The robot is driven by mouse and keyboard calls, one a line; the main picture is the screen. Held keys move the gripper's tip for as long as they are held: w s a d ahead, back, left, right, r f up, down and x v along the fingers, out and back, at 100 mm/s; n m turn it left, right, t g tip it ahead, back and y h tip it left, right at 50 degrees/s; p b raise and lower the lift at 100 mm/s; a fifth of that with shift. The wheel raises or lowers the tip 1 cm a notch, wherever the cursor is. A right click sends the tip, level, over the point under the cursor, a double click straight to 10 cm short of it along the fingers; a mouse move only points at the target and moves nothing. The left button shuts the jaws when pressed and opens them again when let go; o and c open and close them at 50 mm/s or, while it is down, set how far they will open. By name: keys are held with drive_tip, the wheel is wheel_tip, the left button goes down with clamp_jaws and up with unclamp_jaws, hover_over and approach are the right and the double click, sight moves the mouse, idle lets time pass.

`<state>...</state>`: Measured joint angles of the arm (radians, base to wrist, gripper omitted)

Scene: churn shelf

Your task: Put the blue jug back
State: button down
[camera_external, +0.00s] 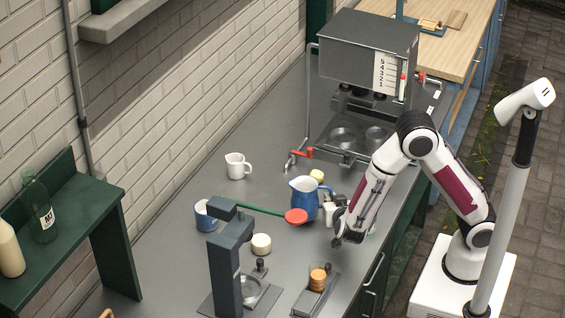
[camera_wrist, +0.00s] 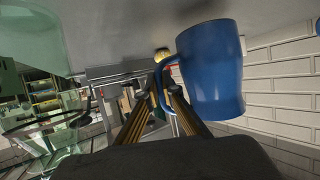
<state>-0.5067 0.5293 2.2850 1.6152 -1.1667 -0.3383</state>
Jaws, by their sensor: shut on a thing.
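The blue jug (camera_external: 304,205), with a white inside, is upright near the middle of the counter. It also shows large in the wrist view (camera_wrist: 212,75), with its handle toward my fingers. My gripper (camera_external: 334,217) is at the jug's right side. In the wrist view my fingers (camera_wrist: 163,97) are shut on the jug's handle. The jug's base is partly hidden by a red disc, and I cannot tell whether it touches the counter (camera_external: 185,262).
A white jug (camera_external: 238,167), a second blue vessel (camera_external: 204,217) and a cream cup (camera_external: 261,244) stand nearby. A grey machine (camera_external: 365,45) is behind. Counter behind the white jug is clear.

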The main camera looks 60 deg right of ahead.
drive_tip(key=shift+f, duration=1)
drive_tip(key=shift+f, duration=0.1)
drive_tip(key=c, duration=2.2)
unclamp_jaws()
drive_tip(key=shift+a, duration=0.1)
drive_tip(key=shift+v, duration=6)
drive_tip(key=shift+w, duration=0.15)
